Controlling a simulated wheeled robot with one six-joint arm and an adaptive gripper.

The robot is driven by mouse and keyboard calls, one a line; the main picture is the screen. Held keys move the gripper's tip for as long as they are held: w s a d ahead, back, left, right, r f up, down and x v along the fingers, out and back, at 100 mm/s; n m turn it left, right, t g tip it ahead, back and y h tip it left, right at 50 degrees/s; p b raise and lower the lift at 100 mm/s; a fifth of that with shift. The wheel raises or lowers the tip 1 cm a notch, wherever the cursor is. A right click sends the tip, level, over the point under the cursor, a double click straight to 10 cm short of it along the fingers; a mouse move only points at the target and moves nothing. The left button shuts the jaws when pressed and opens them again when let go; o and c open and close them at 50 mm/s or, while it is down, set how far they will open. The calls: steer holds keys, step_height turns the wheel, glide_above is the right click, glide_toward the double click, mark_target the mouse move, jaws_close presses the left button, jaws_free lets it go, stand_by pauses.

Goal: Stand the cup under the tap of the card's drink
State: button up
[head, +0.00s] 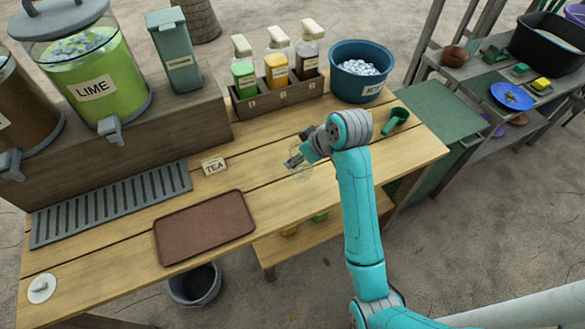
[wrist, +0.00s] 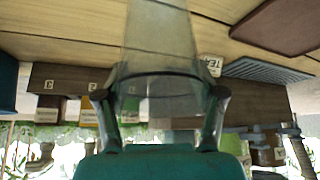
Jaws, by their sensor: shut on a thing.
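My gripper (head: 300,156) is shut on a clear cup (head: 301,171) over the middle of the table. In the wrist view my gripper's fingers (wrist: 161,93) press the cup's sides, and the see-through cup (wrist: 160,40) fills the middle. A small card reading TEA (head: 214,166) stands on the table left of the cup; it also shows in the wrist view (wrist: 214,66). A green dispenser labelled LIME (head: 95,80) has a grey tap (head: 111,130). A brown dispenser (head: 28,110) is cut off at the left edge, with its tap (head: 10,165) partly visible and its label unreadable.
A slotted grey drip tray (head: 112,205) lies below the dispensers. A brown tray (head: 204,228) lies in front of it. A bottle rack (head: 280,97), a blue ice bucket (head: 358,72) and a green scoop (head: 396,121) stand at the back.

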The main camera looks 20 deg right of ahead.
steer(key=shift+f, duration=2.95)
steer(key=shift+f, duration=0.1)
steer(key=o, duration=1.3)
steer(key=shift+o, duration=0.2)
steer(key=shift+s+d+r, duration=0.1)
steer(key=shift+r, duration=0.3)
steer(key=v, duration=1.1)
steer(key=shift+s+r, duration=0.15)
